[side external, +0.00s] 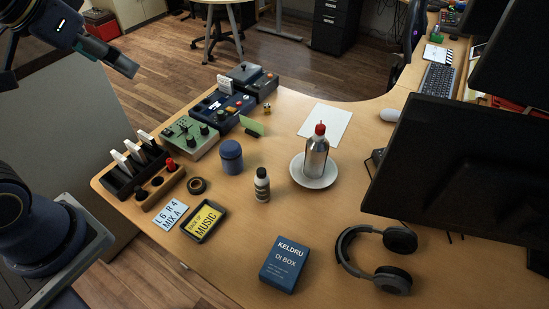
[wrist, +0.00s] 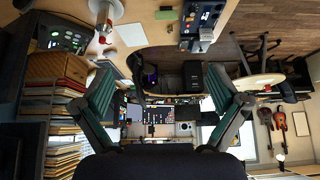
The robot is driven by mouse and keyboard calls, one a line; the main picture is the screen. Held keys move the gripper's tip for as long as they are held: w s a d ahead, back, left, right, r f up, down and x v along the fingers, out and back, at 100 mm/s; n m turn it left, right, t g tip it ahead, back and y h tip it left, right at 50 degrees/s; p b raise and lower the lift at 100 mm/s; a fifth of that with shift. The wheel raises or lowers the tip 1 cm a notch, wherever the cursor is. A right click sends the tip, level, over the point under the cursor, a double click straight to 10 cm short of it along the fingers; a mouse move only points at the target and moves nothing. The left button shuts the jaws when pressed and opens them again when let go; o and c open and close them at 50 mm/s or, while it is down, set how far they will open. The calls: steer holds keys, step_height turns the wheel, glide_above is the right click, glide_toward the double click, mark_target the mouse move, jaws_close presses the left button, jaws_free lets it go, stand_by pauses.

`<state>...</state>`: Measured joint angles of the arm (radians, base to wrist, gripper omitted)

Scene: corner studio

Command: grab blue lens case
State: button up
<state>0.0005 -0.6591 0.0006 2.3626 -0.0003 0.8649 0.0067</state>
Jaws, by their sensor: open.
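The blue lens case (side external: 231,157) appears to be the dark blue, lidded cylinder standing upright on the desk in the side external view. My gripper (side external: 112,60) is at the top left of the side external view, raised and well apart from the case. In the wrist view, my gripper (wrist: 165,88) has its two green-padded fingers spread wide with nothing between them.
A silver bottle (side external: 316,158) stands on a white plate (side external: 298,172). A blue DI box (side external: 283,265) and headphones (side external: 345,252) lie in front.

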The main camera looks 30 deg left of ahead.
steer(key=w, duration=0.8)
steer(key=g, duration=0.7)
glide_above(230, 143)
step_height(230, 143, down, 26)
step_height(230, 143, down, 11)
steer(key=shift+f, duration=0.1)
steer(key=f, duration=0.5)
steer(key=shift+s+d+f, duration=0.2)
steer(key=shift+s+f, duration=0.05)
steer(key=shift+s, duration=0.05)
steer(key=shift+c, duration=0.3)
